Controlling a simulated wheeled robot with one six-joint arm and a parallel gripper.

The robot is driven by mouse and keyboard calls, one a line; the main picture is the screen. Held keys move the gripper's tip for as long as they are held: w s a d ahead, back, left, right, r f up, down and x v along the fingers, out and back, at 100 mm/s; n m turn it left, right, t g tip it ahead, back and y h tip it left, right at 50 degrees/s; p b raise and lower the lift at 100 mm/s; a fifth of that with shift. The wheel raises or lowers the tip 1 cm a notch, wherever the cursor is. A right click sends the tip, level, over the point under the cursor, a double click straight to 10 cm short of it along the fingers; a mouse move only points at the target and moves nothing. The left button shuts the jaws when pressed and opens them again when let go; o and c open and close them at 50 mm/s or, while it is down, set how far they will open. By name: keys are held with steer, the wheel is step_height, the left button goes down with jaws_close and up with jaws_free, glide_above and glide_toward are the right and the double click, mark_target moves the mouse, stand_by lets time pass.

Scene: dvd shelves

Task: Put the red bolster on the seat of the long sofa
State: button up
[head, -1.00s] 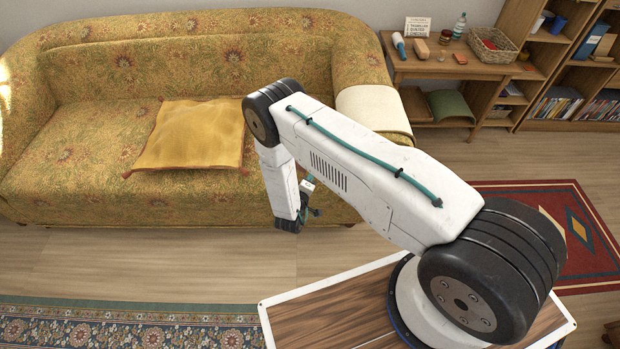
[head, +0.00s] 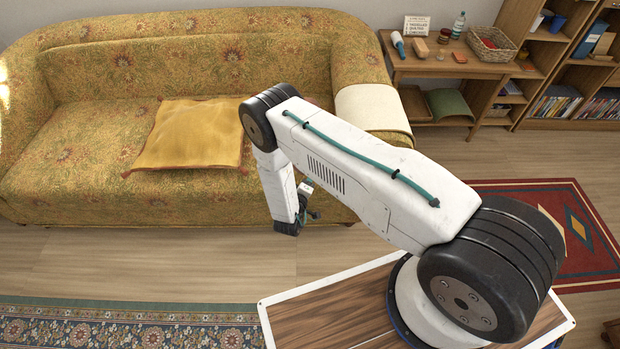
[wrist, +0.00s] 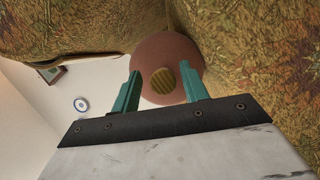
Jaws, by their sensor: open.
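The long sofa (head: 90,130) is gold and patterned with flowers. It fills the left and middle of the head view, its seat facing me. The red bolster (wrist: 165,45) shows end-on in the wrist view, a round reddish-brown face with a striped gold disc at its centre, against patterned gold fabric. In the head view my gripper is small, low before the sofa's front.
A yellow cushion (head: 190,134) lies on the sofa seat left of my arm. A cream cloth (head: 373,108) covers the sofa's right arm. A wooden side table (head: 455,66) with small items stands at the back right. Seat room is clear at the left.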

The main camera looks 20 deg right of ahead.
steer(key=v, duration=1.1)
steer(key=w+a+r+m+g+y, duration=0.1)
steer(key=w+a+r+m+y, duration=0.15)
steer(key=w+r, duration=0.45)
steer(key=w+a+r+m+g+y, duration=0.1)
steer(key=w+a+r+g+y, duration=0.2)
steer(key=w+r, duration=0.4)
step_height(320, 180, up, 22)
steer(key=s+a+y, duration=0.2)
steer(key=y, duration=0.4)
steer(key=s+d+r+g+y, duration=0.1)
steer(key=s+d+r+g, duration=0.15)
steer(key=s+r, duration=0.5)
steer(key=s+d+r+g, duration=0.1)
steer(key=s+d+r, duration=0.3)
steer(key=s+r, duration=0.3)
steer(key=s+d+r+m+g, duration=0.1)
steer(key=s+d, duration=0.3)
steer(key=s, duration=0.4)
steer(key=s+d+r+g+h, duration=0.1)
steer(key=s+d+r+g, duration=0.1)
steer(key=s, duration=0.7)
steer(key=s+d+r+m+g+h, duration=0.1)
steer(key=s+d+r, duration=0.3)
steer(key=s, duration=0.5)
steer(key=shift+d+m, duration=0.35)
steer(key=shift+d, duration=0.55)
